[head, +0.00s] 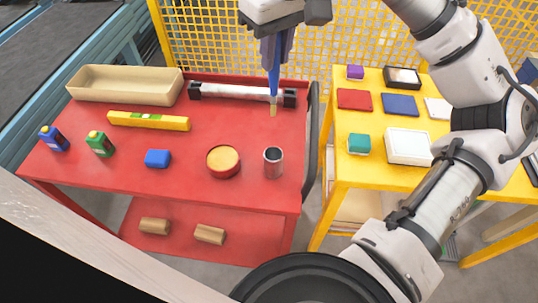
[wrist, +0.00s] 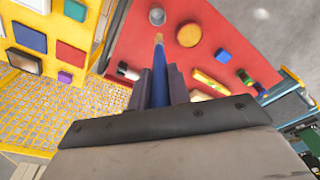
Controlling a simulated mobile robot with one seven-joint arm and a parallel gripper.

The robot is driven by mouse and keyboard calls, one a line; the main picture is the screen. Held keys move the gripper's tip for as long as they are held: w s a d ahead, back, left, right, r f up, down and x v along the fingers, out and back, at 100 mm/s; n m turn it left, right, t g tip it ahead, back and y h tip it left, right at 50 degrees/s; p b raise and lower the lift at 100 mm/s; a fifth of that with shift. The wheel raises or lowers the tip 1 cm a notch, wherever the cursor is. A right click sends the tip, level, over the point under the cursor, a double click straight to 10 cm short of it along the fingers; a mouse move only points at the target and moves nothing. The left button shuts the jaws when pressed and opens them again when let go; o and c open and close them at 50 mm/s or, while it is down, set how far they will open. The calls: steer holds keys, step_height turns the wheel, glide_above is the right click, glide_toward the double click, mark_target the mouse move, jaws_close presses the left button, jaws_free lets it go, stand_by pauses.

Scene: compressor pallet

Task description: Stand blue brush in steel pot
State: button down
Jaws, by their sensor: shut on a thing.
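The blue brush (head: 274,80) hangs bristles down in my gripper (head: 276,50), which is shut on it. Its tan bristle tip is over the red cart, in front of the black-ended white bar in the head view. The brush also shows in the wrist view (wrist: 159,75), pointing away from my gripper (wrist: 158,85) toward the pot. The steel pot (head: 273,162) stands upright on the cart near its front right, and shows in the wrist view (wrist: 157,16). The brush is apart from the pot. The pot's inside is dark, and its bottom cannot be made out.
On the red cart (head: 205,185), a round red tin with a yellow top (head: 223,161) stands left of the pot. The white bar (head: 240,93), yellow level (head: 148,121), blue block (head: 158,158), bottles (head: 100,144) and tan tray (head: 125,84) lie farther out. A yellow table (head: 345,181) stands right.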

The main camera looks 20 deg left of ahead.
step_height(320, 180, down, 20)
steer(key=p, duration=0.1)
stand_by(0.4)
steer(key=c, duration=1.8)
jaws_free()
steer(key=shift+f, duration=0.15)
steer(key=o, duration=0.5)
step_height(320, 180, up, 12)
steer(key=d+b, duration=0.1)
steer(key=shift+s+d+r, duration=0.15)
steer(key=shift+s+r, duration=0.05)
steer(key=shift+s, duration=0.2)
